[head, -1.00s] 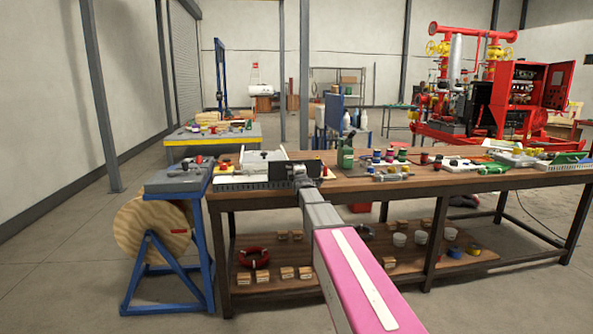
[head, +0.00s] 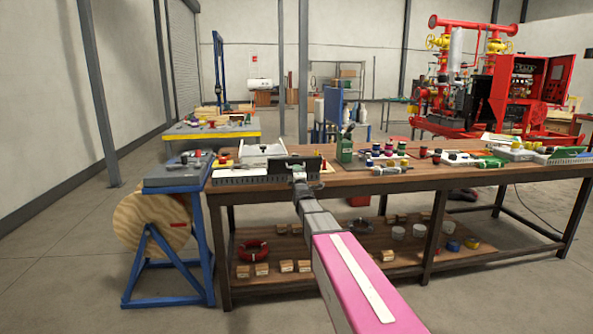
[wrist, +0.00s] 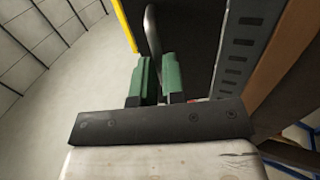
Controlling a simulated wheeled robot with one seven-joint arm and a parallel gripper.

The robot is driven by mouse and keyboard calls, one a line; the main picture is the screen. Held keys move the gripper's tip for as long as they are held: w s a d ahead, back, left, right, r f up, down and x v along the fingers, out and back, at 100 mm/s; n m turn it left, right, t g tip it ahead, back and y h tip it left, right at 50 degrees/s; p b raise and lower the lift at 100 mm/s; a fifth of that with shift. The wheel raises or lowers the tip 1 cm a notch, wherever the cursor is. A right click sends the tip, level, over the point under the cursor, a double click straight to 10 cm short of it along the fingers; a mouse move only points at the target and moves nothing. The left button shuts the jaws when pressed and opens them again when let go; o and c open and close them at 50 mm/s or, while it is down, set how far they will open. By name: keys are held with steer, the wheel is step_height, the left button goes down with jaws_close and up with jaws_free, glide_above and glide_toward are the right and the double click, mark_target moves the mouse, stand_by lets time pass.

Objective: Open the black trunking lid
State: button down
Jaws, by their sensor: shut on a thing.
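The black trunking lid (wrist: 190,38) is a flat dark panel ahead of my fingers in the wrist view. In the head view it shows as a dark panel (head: 311,163) at the left end of the bench, partly hidden by my gripper (head: 297,171). The gripper also shows in the wrist view (wrist: 151,82); its green jaws are shut on a thin grey curved handle (wrist: 152,32) standing against the black panel. How far the lid is tilted is hard to tell. The grey slotted trunking (wrist: 240,62) runs along its right side in the wrist view.
The wooden bench (head: 420,181) stretches right, with a green container (head: 345,150) and several coloured parts just right of my gripper. A blue stand (head: 177,184) with a wooden reel is close on the left. Bare floor lies in front.

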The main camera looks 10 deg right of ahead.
steer(key=shift+w+f, duration=0.2)
steer(key=shift+f, duration=0.3)
steer(key=c, duration=1.2)
jaws_free()
steer(key=shift+w, duration=0.1)
steer(key=shift+s+r, duration=0.1)
steer(key=shift+s, duration=0.1)
steer(key=v, duration=1)
steer(key=shift+s, duration=0.35)
